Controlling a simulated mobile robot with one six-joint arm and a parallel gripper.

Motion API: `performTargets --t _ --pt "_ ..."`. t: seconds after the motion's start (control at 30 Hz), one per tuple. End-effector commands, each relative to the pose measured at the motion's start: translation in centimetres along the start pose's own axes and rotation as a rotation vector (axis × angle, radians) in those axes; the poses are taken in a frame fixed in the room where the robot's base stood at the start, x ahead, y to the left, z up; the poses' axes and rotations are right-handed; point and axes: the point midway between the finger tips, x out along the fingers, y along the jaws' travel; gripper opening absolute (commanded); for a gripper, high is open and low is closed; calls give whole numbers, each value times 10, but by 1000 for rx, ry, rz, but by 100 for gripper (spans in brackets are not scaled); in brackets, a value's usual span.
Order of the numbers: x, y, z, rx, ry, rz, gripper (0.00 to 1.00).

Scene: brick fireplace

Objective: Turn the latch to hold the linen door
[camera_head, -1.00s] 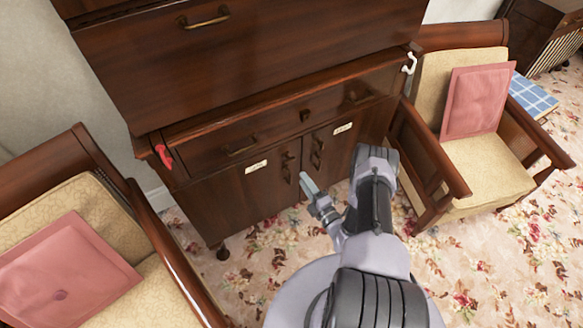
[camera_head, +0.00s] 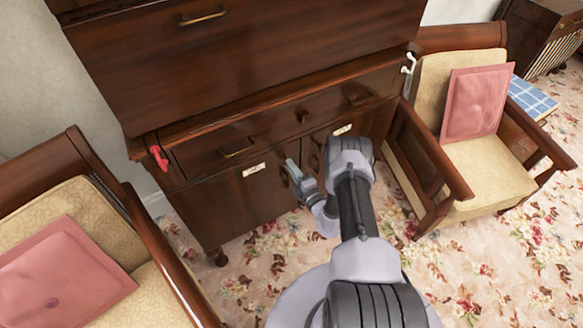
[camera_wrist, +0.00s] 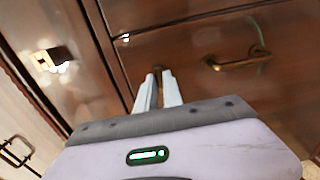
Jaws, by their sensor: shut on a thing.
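A dark wooden cabinet has two lower doors, the left door (camera_head: 232,200) and the right door (camera_head: 352,150), each with a small pale label whose words I cannot read. My gripper (camera_head: 292,163) is at the upper inner corner of the left door. In the wrist view its two pale fingers (camera_wrist: 159,88) are closed on a small brownish piece (camera_wrist: 157,69), which appears to be the latch. The fingers hide most of it, so its angle is unclear. Both doors look closed.
A drawer with a brass handle (camera_head: 238,150) and a middle knob (camera_head: 302,117) lies above the doors. A red item (camera_head: 159,157) hangs at the cabinet's left corner. Armchairs with pink cushions (camera_head: 60,270) (camera_head: 475,102) stand on both sides. Flowered carpet lies in front.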

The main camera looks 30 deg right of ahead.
Motion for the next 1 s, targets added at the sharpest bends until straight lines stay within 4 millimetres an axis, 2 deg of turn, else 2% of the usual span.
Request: performTargets --t 0.27,0.43,1.0 --pt "0 0 0 -28 1 0 0" --pt "0 -1 0 -111 1 1 0" --pt "0 -1 0 -629 1 0 0"
